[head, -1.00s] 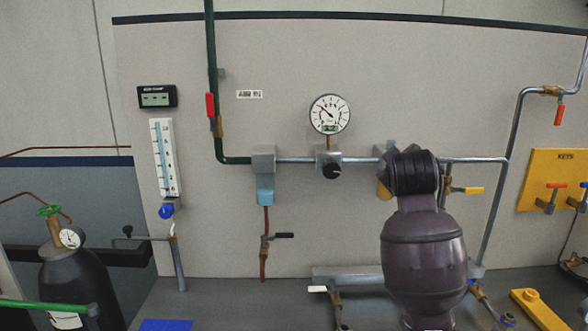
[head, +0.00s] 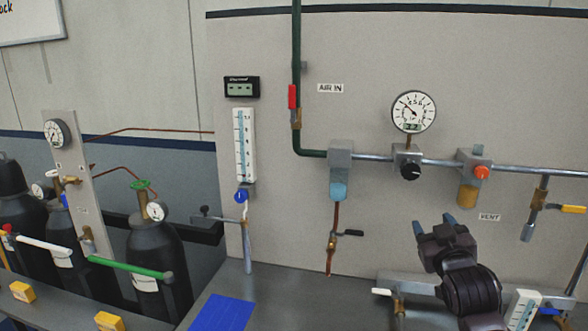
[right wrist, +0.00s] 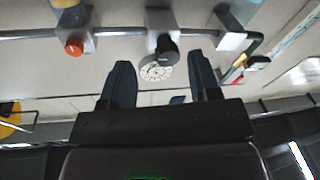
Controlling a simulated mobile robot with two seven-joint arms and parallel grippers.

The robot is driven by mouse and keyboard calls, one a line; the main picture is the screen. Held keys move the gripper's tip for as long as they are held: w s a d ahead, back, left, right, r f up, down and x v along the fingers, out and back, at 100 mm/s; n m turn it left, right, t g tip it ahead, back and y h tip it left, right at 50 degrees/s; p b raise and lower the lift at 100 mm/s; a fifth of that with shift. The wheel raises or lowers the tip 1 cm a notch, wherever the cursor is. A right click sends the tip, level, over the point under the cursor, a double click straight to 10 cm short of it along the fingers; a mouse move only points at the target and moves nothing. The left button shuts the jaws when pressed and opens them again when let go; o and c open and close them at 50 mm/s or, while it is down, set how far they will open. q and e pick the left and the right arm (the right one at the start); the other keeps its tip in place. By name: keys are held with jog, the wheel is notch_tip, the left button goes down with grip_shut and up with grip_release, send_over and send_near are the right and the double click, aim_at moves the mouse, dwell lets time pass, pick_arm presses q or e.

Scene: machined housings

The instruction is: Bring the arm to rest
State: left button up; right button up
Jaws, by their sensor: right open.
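My right gripper (head: 433,224) shows at the lower right of the head view, in front of the panel (head: 400,225) and below the pipe run. Its two blue fingers point up and stand apart with nothing between them. In the right wrist view the open gripper (right wrist: 163,85) shows both fingers, with the round gauge (right wrist: 156,71) and a black knob (right wrist: 167,50) behind the gap. The fingers appear clear of the panel fittings. My right arm hides a little of the low pipework. My left gripper is not in view.
A horizontal pipe (head: 437,163) carries the black knob (head: 410,170) and a regulator with an orange knob (head: 482,172). The gauge (head: 413,111) stands above. Gas cylinders (head: 158,255) stand at left. A blue mat (head: 222,312) lies on the bench, with bare bench around it.

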jog(key=s+a+f+g+y, duration=0.1)
jog(key=s+f, duration=0.3)
jog(key=f, duration=0.3)
jog(key=s+f+m+g, duration=0.1)
jog(key=s+f, duration=0.3)
jog(key=f, duration=0.3)
jog(key=s+a+f+g+y, duration=0.1)
jog(key=s+f, duration=0.3)
jog(key=f, duration=0.3)
jog(key=s+d+f+m+g, duration=0.1)
jog(key=s+f+g, duration=0.3)
jog(key=s+f, duration=1.2)
jog(key=shift+s+g+h+b, duration=0.3)
jog(key=shift+s+h+b, duration=0.15)
jog(key=shift+s, duration=0.75)
jog(key=shift+f, duration=0.1)
